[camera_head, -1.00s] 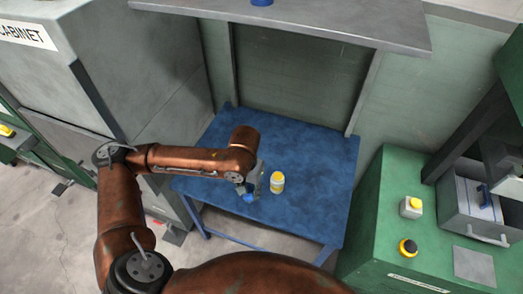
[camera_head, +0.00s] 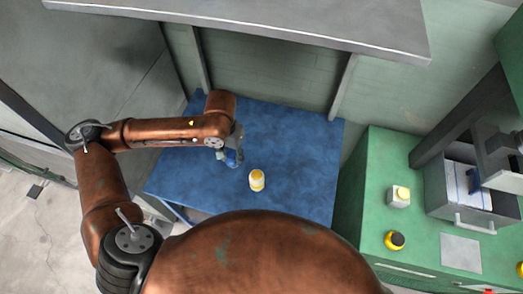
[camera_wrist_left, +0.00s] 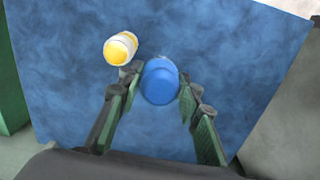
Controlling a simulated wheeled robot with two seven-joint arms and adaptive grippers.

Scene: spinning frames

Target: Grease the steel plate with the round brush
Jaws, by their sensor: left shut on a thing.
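My left gripper (camera_head: 231,153) is above the blue table, shut on a blue round-topped thing (camera_head: 232,158), which seems to be the round brush. In the left wrist view the blue top (camera_wrist_left: 160,82) sits between the fingers of the gripper (camera_wrist_left: 158,92); bristles are hidden. A white jar with yellow contents (camera_head: 257,180) stands upright on the table, beside the gripper and apart from it; it also shows in the left wrist view (camera_wrist_left: 121,48). A flat grey square, seemingly the steel plate (camera_head: 461,251), lies on the green bench at the right. My right gripper is out of view.
The blue table (camera_head: 300,150) is otherwise clear. A grey shelf (camera_head: 250,25) overhangs the table's back.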

